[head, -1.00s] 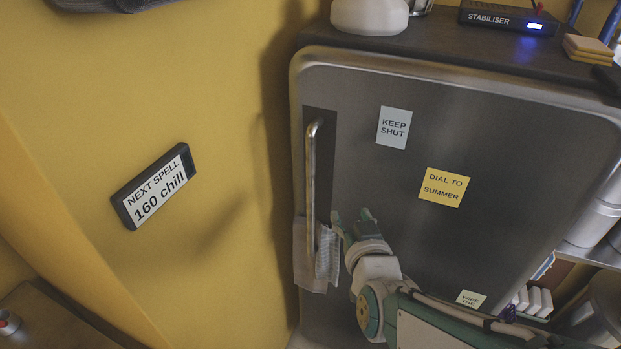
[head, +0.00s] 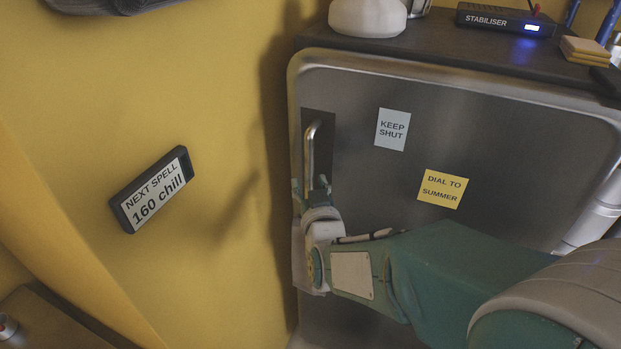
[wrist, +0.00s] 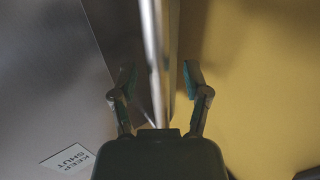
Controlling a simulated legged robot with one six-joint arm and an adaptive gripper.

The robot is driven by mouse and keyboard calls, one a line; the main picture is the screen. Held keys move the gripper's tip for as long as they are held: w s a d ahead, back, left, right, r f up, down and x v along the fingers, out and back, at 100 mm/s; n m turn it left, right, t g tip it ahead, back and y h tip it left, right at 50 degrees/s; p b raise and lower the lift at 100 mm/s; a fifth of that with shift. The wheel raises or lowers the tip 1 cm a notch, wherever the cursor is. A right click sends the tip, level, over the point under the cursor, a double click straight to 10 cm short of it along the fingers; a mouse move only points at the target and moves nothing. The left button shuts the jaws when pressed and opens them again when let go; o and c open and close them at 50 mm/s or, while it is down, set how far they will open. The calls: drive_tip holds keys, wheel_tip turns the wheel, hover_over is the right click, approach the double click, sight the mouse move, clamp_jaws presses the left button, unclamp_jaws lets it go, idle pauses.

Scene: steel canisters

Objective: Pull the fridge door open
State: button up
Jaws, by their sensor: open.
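The grey steel fridge door (head: 480,130) is shut, with a vertical bar handle (head: 310,150) near its left edge. My gripper (head: 311,186) is at the handle's lower part in the head view. In the wrist view my gripper (wrist: 158,80) is open, with one finger on each side of the handle (wrist: 153,40), which runs between them; a gap shows on both sides.
A yellow wall (head: 80,100) with a "NEXT SPELL 160 chill" sign (head: 152,190) is left of the fridge. A white vessel (head: 368,16) and a stabiliser box (head: 500,20) stand on the fridge top (head: 440,45). Notes reading "KEEP SHUT" (head: 392,129) and "DIAL TO SUMMER" (head: 443,189) are on the door.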

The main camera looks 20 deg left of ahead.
drive_tip(key=shift+w+a, duration=0.2)
drive_tip(key=shift+w, duration=0.2)
clamp_jaws()
